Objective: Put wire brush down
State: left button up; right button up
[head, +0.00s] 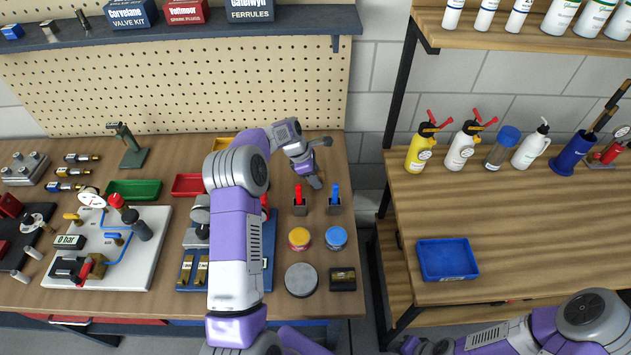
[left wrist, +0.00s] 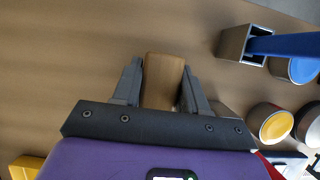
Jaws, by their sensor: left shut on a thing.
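My left gripper (head: 314,181) is low over the back right of the left workbench, pointing down. In the left wrist view, its two fingers (left wrist: 162,85) are shut on a plain brown wooden piece, the wire brush (left wrist: 163,78). The bristles are not visible, and I cannot tell whether the brush touches the bench. In the head view the gripper mostly hides the brush. My right arm is at the bottom right of the head view; its gripper is not visible.
Close in front of the left gripper stand a red-handled tool (head: 298,191) and a blue-handled tool (head: 335,191) in small holders. Red-yellow (head: 299,238) and blue (head: 336,237) round pots are nearer. A blue tray (head: 447,259) lies on the right bench.

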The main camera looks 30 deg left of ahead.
pick_arm(q)
notch_tip(320, 180, down, 2)
jog(key=shift+f, duration=0.1)
jog(key=shift+s+f, duration=0.1)
jog(key=shift+f, duration=0.45)
jog(key=o, duration=1.1)
jog(key=shift+s+f, duration=0.1)
jog(key=shift+f, duration=0.2)
jog(key=v, duration=0.8)
jog(key=shift+w+a+r+p, duration=0.15)
jog(key=shift+w+r+p, duration=0.15)
jog(key=shift+r, duration=0.1)
